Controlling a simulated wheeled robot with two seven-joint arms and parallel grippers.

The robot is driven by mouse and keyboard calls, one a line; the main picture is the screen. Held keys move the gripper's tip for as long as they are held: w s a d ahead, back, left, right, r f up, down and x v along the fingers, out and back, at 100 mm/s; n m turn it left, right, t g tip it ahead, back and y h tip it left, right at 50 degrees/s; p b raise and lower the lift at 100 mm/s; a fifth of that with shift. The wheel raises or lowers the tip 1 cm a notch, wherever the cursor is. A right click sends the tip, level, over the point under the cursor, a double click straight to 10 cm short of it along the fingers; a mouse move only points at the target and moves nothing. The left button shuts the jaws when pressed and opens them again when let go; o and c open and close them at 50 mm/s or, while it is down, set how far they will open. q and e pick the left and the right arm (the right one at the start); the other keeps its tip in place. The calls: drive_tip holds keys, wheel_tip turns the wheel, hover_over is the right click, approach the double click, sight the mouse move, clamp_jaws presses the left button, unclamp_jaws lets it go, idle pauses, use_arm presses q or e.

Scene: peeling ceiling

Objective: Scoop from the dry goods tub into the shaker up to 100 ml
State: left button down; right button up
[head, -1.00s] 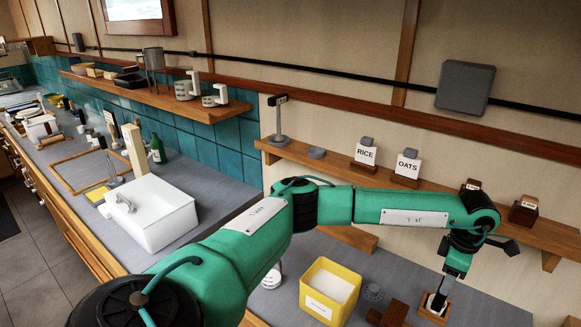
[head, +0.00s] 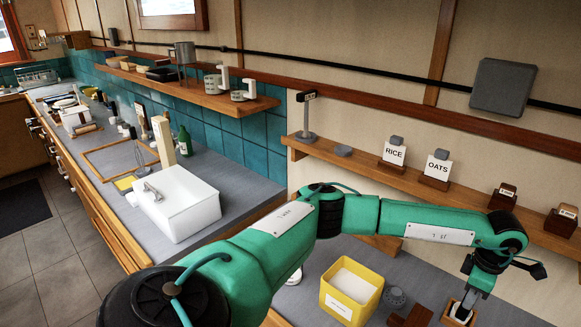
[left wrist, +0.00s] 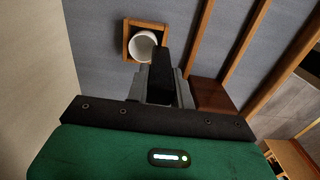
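The yellow tub (head: 326,292), with a label on its front and pale contents, stands on the counter below my left arm. My left gripper (head: 466,304) points down at a small wooden holder (head: 447,314) at the lower right. In the left wrist view, a white round cup-like thing (left wrist: 143,44) sits in the square wooden holder (left wrist: 127,38). A dark upright bar (left wrist: 165,68) shows between the grey finger parts; I cannot tell whether they grip it. A white round vessel (head: 294,277), possibly the shaker, is mostly hidden behind my left arm. My right gripper is out of view.
A grey perforated disc (head: 396,296) and a brown wooden block (head: 417,316) lie between tub and holder. The wall shelf (head: 335,163) bears RICE (head: 394,154) and OATS (head: 437,167) signs. A white box (head: 178,212) stands on the left counter.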

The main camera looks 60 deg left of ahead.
use_arm(q)
drive_tip(key=shift+r+p, duration=0.8)
drive_tip(key=shift+r, duration=1.75)
